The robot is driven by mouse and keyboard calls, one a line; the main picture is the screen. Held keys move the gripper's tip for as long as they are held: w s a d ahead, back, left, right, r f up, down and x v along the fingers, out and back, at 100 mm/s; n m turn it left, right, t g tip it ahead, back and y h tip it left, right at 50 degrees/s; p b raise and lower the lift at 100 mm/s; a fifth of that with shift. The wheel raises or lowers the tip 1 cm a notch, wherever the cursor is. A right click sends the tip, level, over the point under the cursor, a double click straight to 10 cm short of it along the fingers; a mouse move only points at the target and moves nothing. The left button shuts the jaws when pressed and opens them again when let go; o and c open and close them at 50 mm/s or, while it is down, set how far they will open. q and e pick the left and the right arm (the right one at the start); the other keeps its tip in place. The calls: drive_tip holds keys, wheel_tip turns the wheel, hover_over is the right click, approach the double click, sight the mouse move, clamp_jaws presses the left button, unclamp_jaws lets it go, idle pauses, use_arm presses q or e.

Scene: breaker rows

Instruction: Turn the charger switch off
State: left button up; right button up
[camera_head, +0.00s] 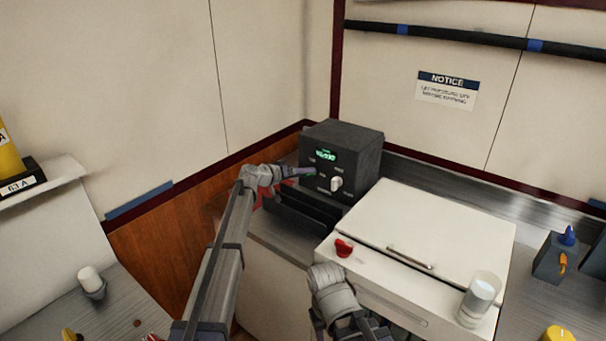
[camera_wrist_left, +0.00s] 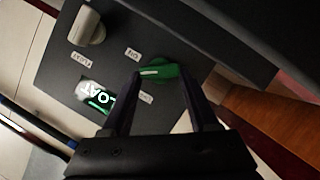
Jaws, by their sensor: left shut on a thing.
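The charger (camera_head: 350,150) is a dark box with a lit green display, standing in the back corner. Its switch is a green knob (camera_wrist_left: 158,73) in the left wrist view, with a pale mark line and small white labels on both sides, one reading ON. My left gripper (camera_wrist_left: 160,76) is shut on this green switch, one finger on each side. In the head view my left gripper (camera_head: 306,172) is at the left part of the charger's front face and hides the switch. My right arm's end (camera_head: 340,305) shows low in the middle; its finger opening is unclear.
A white knob (camera_head: 336,184) is on the charger's face, also in the left wrist view (camera_wrist_left: 87,27). A white lidded chest (camera_head: 450,225) stands to the right, with a red knob (camera_head: 343,247) and a clear cup (camera_head: 480,298). A blue-topped box (camera_head: 550,258) is far right.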

use_arm(q)
drive_tip(key=o, duration=1.4)
drive_tip(key=p+v, duration=0.2)
drive_tip(key=v, duration=0.5)
drive_tip(key=shift+s+a+r, duration=0.1)
drive_tip(key=shift+s+a, duration=0.15)
drive_tip(key=shift+a, duration=0.05)
drive_tip(key=shift+c, duration=0.3)
